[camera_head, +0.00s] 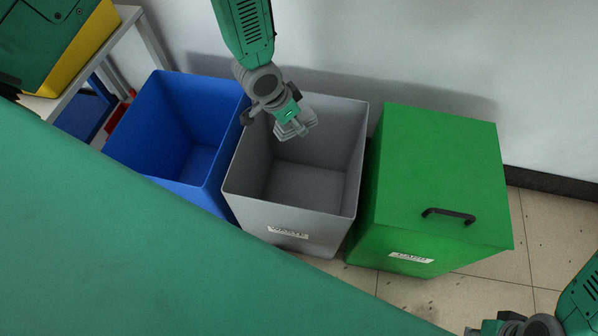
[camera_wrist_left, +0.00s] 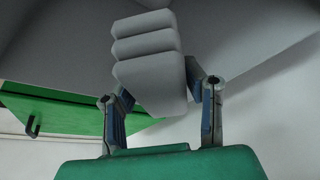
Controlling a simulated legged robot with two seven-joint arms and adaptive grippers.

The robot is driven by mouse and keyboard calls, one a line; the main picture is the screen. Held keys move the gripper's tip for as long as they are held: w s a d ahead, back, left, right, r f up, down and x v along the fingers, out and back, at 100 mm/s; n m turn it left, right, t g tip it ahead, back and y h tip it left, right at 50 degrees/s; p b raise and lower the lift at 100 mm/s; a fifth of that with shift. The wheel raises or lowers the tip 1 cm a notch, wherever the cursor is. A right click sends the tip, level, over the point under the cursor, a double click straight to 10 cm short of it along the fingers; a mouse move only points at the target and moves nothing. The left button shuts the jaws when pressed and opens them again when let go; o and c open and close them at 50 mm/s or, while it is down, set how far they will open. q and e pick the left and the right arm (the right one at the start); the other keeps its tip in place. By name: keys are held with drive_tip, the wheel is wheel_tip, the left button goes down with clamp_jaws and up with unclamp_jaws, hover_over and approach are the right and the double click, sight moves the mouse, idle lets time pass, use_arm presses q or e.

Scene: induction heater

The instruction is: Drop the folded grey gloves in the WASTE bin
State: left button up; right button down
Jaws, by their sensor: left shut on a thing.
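The folded grey gloves (camera_head: 298,127) hang from my left gripper (camera_head: 289,113) over the opening of the grey WASTE bin (camera_head: 287,228), near its back wall in the head view. In the left wrist view the gloves (camera_wrist_left: 148,62) appear as a stacked grey bundle between the two fingers of my left gripper (camera_wrist_left: 160,92), which is shut on them. The bin looks empty inside where I can see. My right gripper (camera_head: 490,326) is partly cut off at the lower right corner of the head view, and its fingers cannot be made out.
An open blue bin (camera_head: 173,125) stands left of the WASTE bin. A closed green bin (camera_head: 440,165) with a black handle and a label stands right of it. A wall is behind them. A green surface (camera_head: 120,250) fills the lower left. A shelf (camera_head: 128,22) stands at upper left.

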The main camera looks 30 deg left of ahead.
use_arm(q)
drive_tip(key=shift+d+r, duration=0.15)
drive_tip(key=shift+d, duration=0.15)
drive_tip(key=o, duration=1.2)
drive_tip(key=shift+d+r, duration=0.1)
drive_tip(key=shift+d, duration=0.3)
drive_tip(key=shift+o, duration=0.2)
drive_tip(key=shift+a, duration=0.3)
drive_tip(key=shift+a+r, duration=0.1)
drive_tip(key=shift+a, duration=0.1)
drive_tip(key=v, duration=0.7)
drive_tip(key=d+v, duration=0.1)
drive_tip(key=v, duration=0.2)
drive_tip(key=shift+s+r, duration=0.1)
drive_tip(key=shift+r, duration=0.2)
drive_tip(key=shift+s+a+r, duration=0.25)
drive_tip(key=shift+a+r, duration=0.15)
drive_tip(key=shift+a, duration=0.05)
drive_tip(key=shift+d, duration=0.25)
